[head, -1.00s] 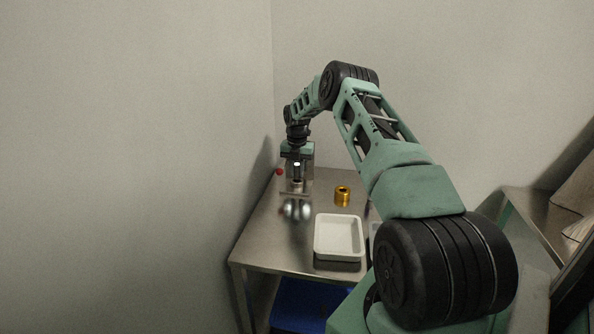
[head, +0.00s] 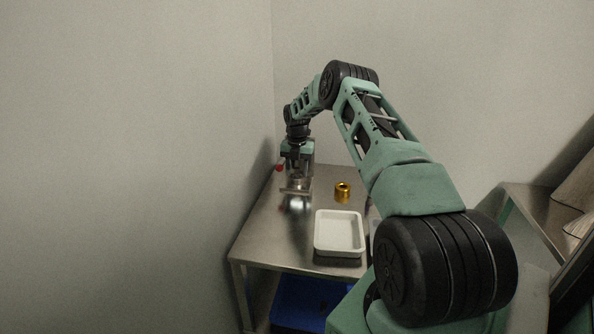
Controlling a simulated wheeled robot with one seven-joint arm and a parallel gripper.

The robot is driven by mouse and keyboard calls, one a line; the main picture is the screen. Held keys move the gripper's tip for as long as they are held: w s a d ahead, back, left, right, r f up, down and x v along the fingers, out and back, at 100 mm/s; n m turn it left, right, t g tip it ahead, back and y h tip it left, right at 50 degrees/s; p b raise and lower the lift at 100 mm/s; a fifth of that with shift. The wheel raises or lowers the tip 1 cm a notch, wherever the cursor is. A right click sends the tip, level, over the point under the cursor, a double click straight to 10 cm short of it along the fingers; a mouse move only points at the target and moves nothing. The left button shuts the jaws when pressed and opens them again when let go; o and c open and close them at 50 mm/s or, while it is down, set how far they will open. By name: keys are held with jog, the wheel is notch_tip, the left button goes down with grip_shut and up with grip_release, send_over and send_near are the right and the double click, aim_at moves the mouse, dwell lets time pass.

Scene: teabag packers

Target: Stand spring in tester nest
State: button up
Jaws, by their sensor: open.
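The tester (head: 297,190) is a small metal stand at the far left of the table, and its base plate shows below my gripper. My gripper (head: 298,173) is open and points down, close over the tester's nest. The fingers are small and dark here and hide most of the nest. I cannot make out the spring; a small pale shape between the fingers and the plate is too small to tell apart. I cannot tell whether the fingers touch anything.
A gold ring-shaped part (head: 342,191) stands on the metal table (head: 265,236), right of the tester. A white tray (head: 339,252), seemingly empty, lies nearer. A red knob (head: 279,168) is left of the tester. A wall is close on the left. A blue bin (head: 298,303) is below.

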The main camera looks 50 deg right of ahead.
aim_at(297, 168)
notch_tip(297, 168, up, 17)
jog(key=b, duration=0.1)
jog(key=shift+r+b, duration=0.2)
jog(key=shift+b, duration=0.1)
dwell(0.5)
